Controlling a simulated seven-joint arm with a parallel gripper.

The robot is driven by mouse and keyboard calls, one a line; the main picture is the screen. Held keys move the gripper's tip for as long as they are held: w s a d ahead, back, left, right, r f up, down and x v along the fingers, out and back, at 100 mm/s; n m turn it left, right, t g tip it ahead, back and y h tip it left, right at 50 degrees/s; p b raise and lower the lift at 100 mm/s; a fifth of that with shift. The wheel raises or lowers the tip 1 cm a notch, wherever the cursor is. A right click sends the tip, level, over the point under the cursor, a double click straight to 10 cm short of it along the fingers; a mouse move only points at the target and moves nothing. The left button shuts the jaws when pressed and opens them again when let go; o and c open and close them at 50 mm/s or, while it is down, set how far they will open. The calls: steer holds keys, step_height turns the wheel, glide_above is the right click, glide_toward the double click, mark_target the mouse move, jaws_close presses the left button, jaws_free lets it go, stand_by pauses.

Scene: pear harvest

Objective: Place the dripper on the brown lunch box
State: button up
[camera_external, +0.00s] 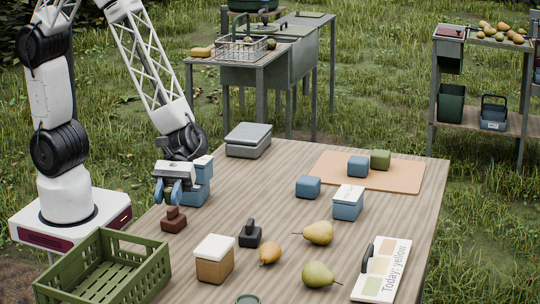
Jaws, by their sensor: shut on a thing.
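My gripper (169,193) is at the left side of the table, pointing down. It is shut on a small dark red piece (173,221) with a block-like base and a narrower top. I cannot tell if this is the dripper, or if its base touches the table. The brown lunch box (213,267), with a white lid, stands upright to the right and nearer the camera, apart from my gripper. A similarly shaped black piece (250,236) stands just right of the box. A green round thing (247,299) is cut off at the bottom edge.
A green crate (150,270) is at front left. Pears (318,274) lie right of the brown box. A blue box with a white lid (202,178) stands close behind my gripper, another (348,203) farther right. A grey box (248,140) is at the back.

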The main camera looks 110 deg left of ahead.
glide_above(212, 247)
steer(key=shift+w+f, duration=0.1)
steer(key=shift+f, duration=0.6)
steer(key=shift+f, duration=0.1)
steer(key=shift+f, duration=1.7)
steer(key=shift+f, duration=0.1)
steer(key=o, duration=0.9)
steer(key=shift+v, duration=6.1)
steer(key=shift+d, duration=0.1)
